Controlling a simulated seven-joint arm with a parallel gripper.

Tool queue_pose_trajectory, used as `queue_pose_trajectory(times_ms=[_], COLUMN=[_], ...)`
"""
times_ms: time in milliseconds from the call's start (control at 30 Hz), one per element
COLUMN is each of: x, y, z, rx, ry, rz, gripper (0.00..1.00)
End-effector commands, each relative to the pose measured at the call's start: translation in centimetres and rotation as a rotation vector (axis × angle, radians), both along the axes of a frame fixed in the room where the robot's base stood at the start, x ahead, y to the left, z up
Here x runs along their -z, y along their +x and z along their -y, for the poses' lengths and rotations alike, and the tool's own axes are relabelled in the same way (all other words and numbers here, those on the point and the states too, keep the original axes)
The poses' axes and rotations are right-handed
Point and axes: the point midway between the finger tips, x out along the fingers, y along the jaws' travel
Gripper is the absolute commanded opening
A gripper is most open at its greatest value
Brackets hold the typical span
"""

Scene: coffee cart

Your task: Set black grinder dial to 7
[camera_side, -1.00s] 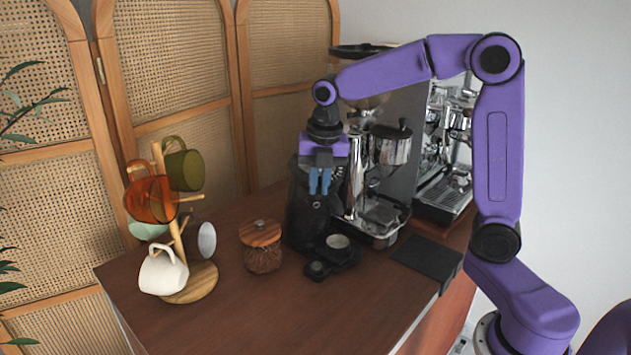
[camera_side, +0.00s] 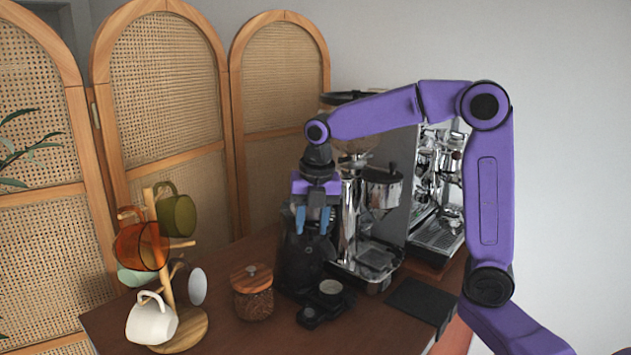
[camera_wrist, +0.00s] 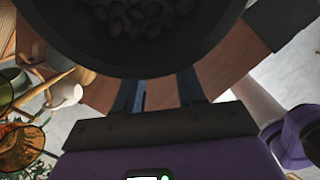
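The black grinder (camera_side: 297,264) stands upright on the wooden cart, partly hidden behind my gripper. My gripper (camera_side: 313,222) points down in front of its upper part, with its two blue fingers apart and nothing visible between them. I cannot tell whether they touch the grinder. The dial and its numbers cannot be made out. In the wrist view, a dark round container of beans (camera_wrist: 135,20), which looks like the grinder's hopper, fills the top. The blue fingers of my gripper (camera_wrist: 158,92) show below its rim, spread apart.
A chrome grinder (camera_side: 380,190) and an espresso machine (camera_side: 440,215) stand close on the right. A small cup (camera_side: 331,288) is at the grinder's foot. A lidded wooden jar (camera_side: 252,295) and a mug tree (camera_side: 180,327) are on the left. A black mat (camera_side: 421,301) lies front right.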

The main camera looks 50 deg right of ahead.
Motion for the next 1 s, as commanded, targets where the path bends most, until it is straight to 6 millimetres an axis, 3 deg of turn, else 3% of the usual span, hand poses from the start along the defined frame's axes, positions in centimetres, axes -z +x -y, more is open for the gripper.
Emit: queue_pose_trajectory(times_ms=[600,800,1000], x=[-12.4,-14.8,-15.8], y=[-1.8,-2.1,-2.4], z=[-0.6,-0.6,-0.7], rx=[0.0,0.001,-0.001], ry=[0.002,0.001,0.001], rz=[0.006,0.004,0.002], gripper=[0.4,0.4,0.4])
